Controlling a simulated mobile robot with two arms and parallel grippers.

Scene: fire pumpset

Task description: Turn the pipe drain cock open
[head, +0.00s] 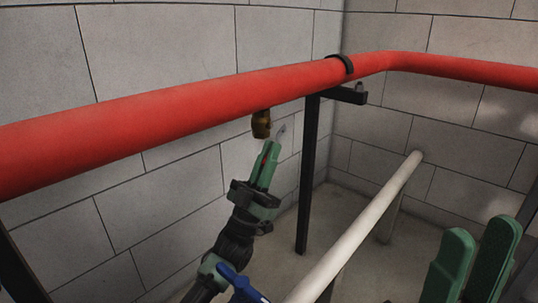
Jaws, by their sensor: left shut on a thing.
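The drain cock (261,124) is a small brass fitting hanging under the red pipe (200,107). A thin grey piece (281,132), seemingly its lever, shows just to its right. My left gripper (268,148) reaches up from below, its green fingertips just under the cock. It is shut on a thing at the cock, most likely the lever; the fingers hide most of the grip. A bit of red shows at the fingers. My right gripper (480,232) is at the lower right, far from the cock, with its green fingers apart and nothing seen between them.
A black bracket post (307,175) holds the red pipe right of the cock. A white pipe (355,232) slants along below, between my grippers. A blue handle-like part (240,285) is at the bottom edge. Block walls (170,45) stand behind.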

